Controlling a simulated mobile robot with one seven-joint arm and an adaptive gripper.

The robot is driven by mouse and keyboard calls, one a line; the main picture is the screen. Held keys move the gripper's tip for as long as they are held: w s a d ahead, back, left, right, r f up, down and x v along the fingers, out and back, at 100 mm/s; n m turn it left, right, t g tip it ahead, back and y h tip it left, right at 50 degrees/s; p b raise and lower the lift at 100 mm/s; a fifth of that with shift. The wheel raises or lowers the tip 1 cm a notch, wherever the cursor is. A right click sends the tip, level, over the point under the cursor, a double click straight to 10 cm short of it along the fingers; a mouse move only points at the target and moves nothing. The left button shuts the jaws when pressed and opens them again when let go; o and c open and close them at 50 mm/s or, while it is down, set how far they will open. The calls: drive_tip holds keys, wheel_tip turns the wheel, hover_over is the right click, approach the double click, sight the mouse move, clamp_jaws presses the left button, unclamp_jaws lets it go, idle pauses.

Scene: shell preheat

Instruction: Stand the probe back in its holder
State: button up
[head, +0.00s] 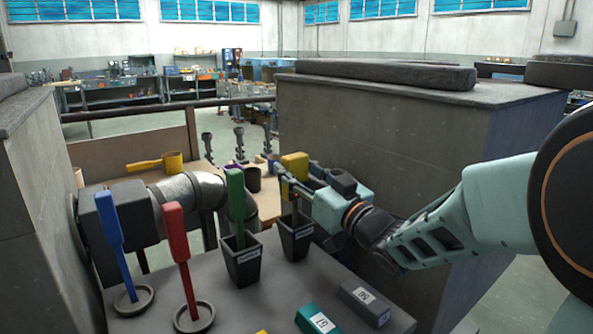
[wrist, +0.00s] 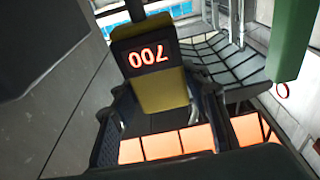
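The probe (head: 294,165) has a yellow head and stands roughly upright in my gripper (head: 290,186). In the wrist view, the probe (wrist: 160,92) shows a lit display reading 700, upside down, with my gripper's fingers on both sides. My gripper looks shut on it. A dark, tapered holder (head: 296,242) with a pale label stands on the grey bench top directly below the probe in the head view. A thin stem runs down towards its mouth; I cannot tell whether the tip is inside.
A green-handled tool (head: 236,200) stands in a similar holder (head: 242,266) to the left. Blue (head: 109,232) and red (head: 176,235) tools stand in round bases. Grey (head: 364,300) and teal (head: 317,320) blocks lie in front. Glowing orange panels (wrist: 165,145) show in the wrist view.

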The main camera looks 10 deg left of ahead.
drive_tip(key=o, duration=0.3)
drive_tip(key=shift+r, duration=0.1)
drive_tip(key=shift+r+p, duration=0.25)
drive_tip(key=shift+p, duration=0.1)
drive_tip(key=p+v, duration=0.1)
drive_tip(key=v, duration=1.1)
drive_tip(key=shift+f, duration=0.15)
